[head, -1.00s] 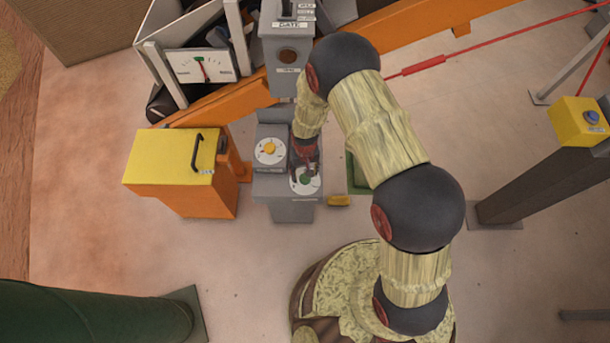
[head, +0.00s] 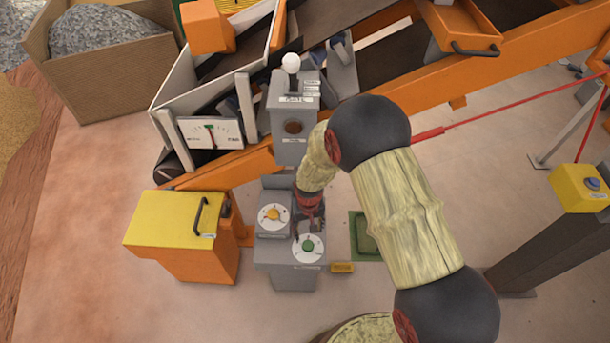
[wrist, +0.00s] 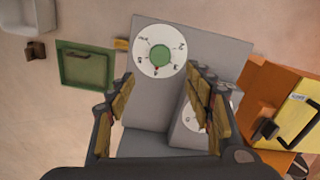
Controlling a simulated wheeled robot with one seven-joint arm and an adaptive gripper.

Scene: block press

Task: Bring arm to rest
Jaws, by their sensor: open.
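My gripper (head: 311,222) is at the control pedestal (head: 290,280) in the head view, just above its dials. In the wrist view my gripper (wrist: 160,85) is open, its two fingers spread with nothing between them but the pedestal's grey surface. The dial with the green knob (head: 308,246) lies just below the fingertips in the head view; it also shows beyond the fingertips in the wrist view (wrist: 160,57). The dial with the yellow knob (head: 272,214) is beside my gripper on the left. In the wrist view it is partly hidden by a finger.
A grey gate box (head: 293,115) with a white-topped lever stands behind. A yellow-topped orange cabinet (head: 170,220) is at left, and a yellow button box (head: 580,187) on a dark post at right. A green floor plate (head: 364,240) lies beside the pedestal. Open floor lies in front.

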